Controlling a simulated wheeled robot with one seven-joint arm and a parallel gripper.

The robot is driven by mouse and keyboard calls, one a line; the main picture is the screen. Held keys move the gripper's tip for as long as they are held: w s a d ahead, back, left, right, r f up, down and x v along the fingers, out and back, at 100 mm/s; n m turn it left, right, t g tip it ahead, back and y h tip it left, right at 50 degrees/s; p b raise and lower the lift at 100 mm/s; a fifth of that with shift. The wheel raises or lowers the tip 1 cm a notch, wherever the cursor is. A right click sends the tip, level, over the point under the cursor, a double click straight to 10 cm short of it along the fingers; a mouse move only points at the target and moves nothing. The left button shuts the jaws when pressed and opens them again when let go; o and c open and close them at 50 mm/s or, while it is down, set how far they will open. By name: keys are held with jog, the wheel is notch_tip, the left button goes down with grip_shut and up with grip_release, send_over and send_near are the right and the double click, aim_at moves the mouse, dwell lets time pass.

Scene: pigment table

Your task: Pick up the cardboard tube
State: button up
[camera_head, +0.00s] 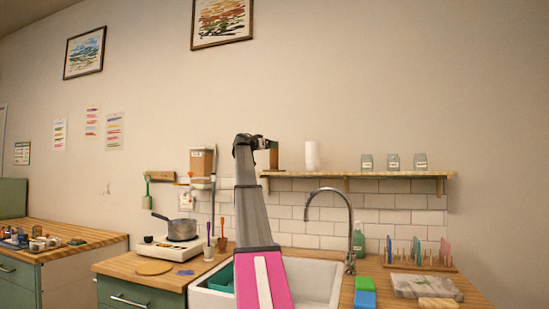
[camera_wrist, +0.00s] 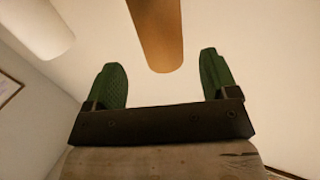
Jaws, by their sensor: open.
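The brown cardboard tube (camera_head: 273,158) stands upright at the left end of the wall shelf, partly hidden behind my gripper (camera_head: 266,144) in the head view. In the wrist view the tube (camera_wrist: 157,34) reaches in from the top edge, between the lines of the two green fingers but beyond their tips. My gripper (camera_wrist: 166,72) is open and empty, with a visible gap to the tube.
A white roll (camera_head: 312,156) stands on the shelf (camera_head: 350,175) close beside the tube, and shows at upper left in the wrist view (camera_wrist: 34,26). Several glass jars (camera_head: 393,161) stand farther right. Below are a sink (camera_head: 318,282) and a tall tap (camera_head: 350,225).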

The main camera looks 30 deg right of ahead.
jog(key=shift+w+x, duration=0.2)
jog(key=shift+x, duration=2.5)
jog(key=shift+c, duration=0.3)
jog(key=c, duration=1.1)
jog(key=shift+r, duration=0.1)
jog(key=shift+c, duration=0.2)
